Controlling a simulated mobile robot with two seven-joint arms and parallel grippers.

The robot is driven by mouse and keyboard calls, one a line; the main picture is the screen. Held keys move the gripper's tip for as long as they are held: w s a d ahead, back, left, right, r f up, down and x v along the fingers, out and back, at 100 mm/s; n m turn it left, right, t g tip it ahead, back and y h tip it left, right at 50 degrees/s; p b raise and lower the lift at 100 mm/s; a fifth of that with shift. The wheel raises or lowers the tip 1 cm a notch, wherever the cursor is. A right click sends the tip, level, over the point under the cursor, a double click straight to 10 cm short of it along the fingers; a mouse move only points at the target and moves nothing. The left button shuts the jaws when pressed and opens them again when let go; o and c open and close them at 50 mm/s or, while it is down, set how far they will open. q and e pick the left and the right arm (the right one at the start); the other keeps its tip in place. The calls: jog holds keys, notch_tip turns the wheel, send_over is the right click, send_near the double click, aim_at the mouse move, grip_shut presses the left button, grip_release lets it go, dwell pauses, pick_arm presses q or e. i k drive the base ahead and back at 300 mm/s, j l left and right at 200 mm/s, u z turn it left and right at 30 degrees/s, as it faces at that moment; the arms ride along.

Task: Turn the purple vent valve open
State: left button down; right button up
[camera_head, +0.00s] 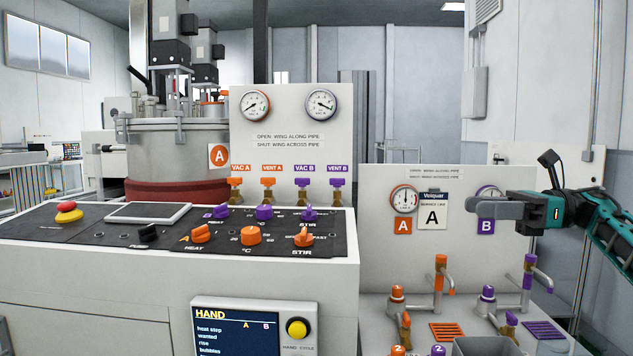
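The purple vent valve (337,183) sits under the VENT B label at the right end of a row of small valves on the upright panel. Its wing looks wide and level, across its vertical pipe. A purple VAC B valve (303,183) is just left of it. My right gripper (470,207) comes in from the right, well right of and a little below the vent valve, and touches nothing that I can see. Its grey fingers point left and are seen side-on, so I cannot tell the gap. It partly covers a purple-rimmed gauge (488,191). My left gripper is out of view.
Orange VAC A (235,184) and VENT A (268,184) valves share the row. A control desk (120,236) with purple and orange knobs stands in front. A lower panel (376,229) with gauges, a sign (432,211) and upright taps stands at right.

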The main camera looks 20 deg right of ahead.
aim_at(338, 183)
jog(key=i, duration=1.1)
